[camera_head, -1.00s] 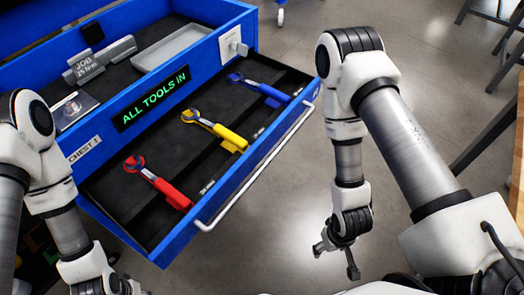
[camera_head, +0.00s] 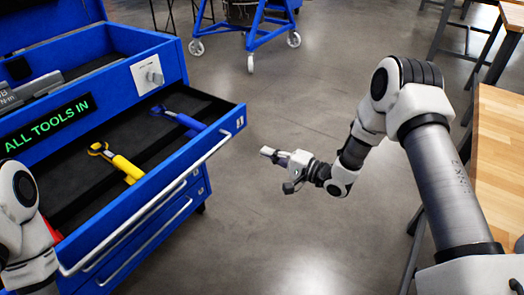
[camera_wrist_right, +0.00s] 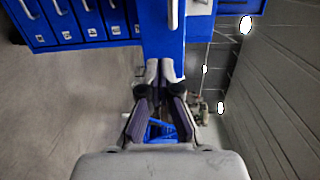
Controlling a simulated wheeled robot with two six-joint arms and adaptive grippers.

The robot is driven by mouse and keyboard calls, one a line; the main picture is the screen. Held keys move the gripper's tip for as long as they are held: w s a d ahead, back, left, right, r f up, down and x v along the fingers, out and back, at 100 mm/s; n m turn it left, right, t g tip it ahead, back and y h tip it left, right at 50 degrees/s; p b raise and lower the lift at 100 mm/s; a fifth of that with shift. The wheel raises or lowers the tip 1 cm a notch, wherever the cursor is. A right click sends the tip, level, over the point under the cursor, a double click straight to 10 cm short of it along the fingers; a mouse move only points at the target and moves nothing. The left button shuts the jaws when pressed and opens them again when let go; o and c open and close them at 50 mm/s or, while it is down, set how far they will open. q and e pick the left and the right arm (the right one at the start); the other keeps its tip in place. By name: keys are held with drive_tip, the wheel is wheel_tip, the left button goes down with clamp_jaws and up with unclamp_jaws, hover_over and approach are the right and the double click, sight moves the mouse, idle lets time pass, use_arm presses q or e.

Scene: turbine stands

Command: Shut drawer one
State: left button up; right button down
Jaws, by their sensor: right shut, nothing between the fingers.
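The top drawer (camera_head: 100,222) of the blue tool chest stands open, with a pale bar handle (camera_head: 150,207) along its front. It holds a yellow wrench (camera_head: 122,165) and a blue wrench (camera_head: 180,122). A red piece at the left is mostly hidden by my left arm. My right gripper (camera_head: 270,153) is shut and empty, right of the drawer's front corner, pointing left with a visible gap in the head view. In the right wrist view, my right fingertips (camera_wrist_right: 160,68) appear in front of a blue drawer part (camera_wrist_right: 163,35). My left gripper is out of view.
Shut drawers with bar handles (camera_head: 150,245) lie below the open one. A sign (camera_head: 45,125) reads "ALL TOOLS IN". A blue wheeled stand (camera_head: 245,25) is at the back. A wooden bench (camera_head: 497,150) is at the right. Bare floor lies between chest and bench.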

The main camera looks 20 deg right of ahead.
drive_tip(key=d+f+b, duration=0.1)
drive_tip(key=d, duration=0.1)
approach(227, 131)
drive_tip(key=shift+t, duration=0.4)
drive_tip(key=x, duration=0.6)
drive_tip(key=shift+w+a+f, duration=0.15)
drive_tip(key=shift+a+f, duration=0.1)
drive_tip(key=shift+a, duration=0.05)
drive_tip(key=shift+w+a, duration=0.2)
drive_tip(key=shift+w, duration=0.05)
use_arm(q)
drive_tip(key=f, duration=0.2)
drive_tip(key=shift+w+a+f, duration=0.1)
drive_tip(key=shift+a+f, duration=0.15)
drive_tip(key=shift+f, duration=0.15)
